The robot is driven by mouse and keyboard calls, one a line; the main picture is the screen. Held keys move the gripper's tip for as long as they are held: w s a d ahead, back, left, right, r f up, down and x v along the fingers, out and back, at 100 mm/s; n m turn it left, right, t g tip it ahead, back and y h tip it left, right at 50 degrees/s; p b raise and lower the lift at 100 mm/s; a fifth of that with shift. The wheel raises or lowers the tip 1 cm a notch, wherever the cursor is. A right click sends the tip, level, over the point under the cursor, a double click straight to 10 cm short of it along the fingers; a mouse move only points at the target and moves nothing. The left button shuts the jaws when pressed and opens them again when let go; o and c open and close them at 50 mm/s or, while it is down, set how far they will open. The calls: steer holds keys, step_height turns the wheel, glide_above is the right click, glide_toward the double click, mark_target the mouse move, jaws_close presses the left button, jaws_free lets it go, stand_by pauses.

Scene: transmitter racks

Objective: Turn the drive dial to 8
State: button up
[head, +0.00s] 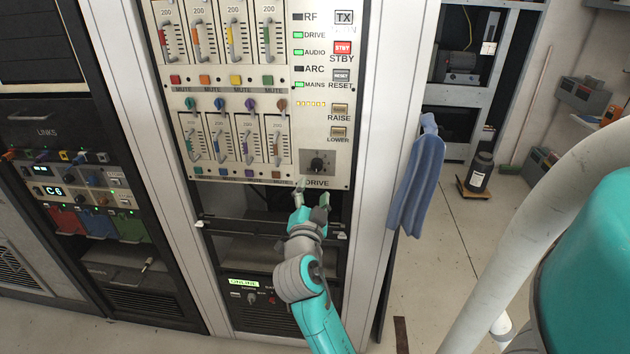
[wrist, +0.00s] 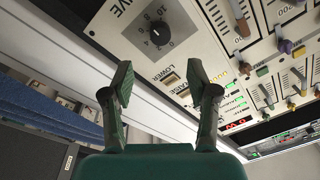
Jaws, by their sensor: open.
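The drive dial (head: 317,164) is a black round knob on a dark square plate at the lower right of the transmitter panel, above the DRIVE label. In the wrist view the dial (wrist: 156,32) shows upper centre with a ring of numbers around it, several of them readable but the pointer unclear. My gripper (head: 313,192) is open and empty, just below the dial and apart from it. In the wrist view my gripper's two fingers (wrist: 160,80) stand well apart, with the dial beyond and above the gap between them.
RAISE (head: 340,110) and LOWER (head: 338,132) buttons sit just above the dial. Fader handles (head: 250,150) and coloured knobs lie to its left. A blue cloth (head: 415,180) hangs on the rack's right edge. Below the panel is an open bay with a rail (head: 255,225).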

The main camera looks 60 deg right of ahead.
steer(key=shift+v, duration=1.35)
steer(key=s+a+f+n+t+y, duration=0.35)
steer(key=a+f+n+y, duration=0.3)
steer(key=a+f, duration=0.35)
steer(key=s+a+f+n+t+y, duration=0.2)
steer(key=a+f+n+t+y, duration=0.25)
steer(key=a+f+n, duration=0.55)
steer(key=s+a+r+n+y, duration=0.1)
steer(key=s+a+n+y, duration=0.1)
steer(key=s+a, duration=0.5)
steer(key=s+a+r+n+y, duration=0.1)
steer(key=s+a+y, duration=0.3)
steer(key=s, duration=0.9)
steer(key=a+n, duration=0.1)
steer(key=a, duration=0.1)
steer(key=shift+a+r+n+y, duration=0.3)
steer(key=shift+a+r+n, duration=0.05)
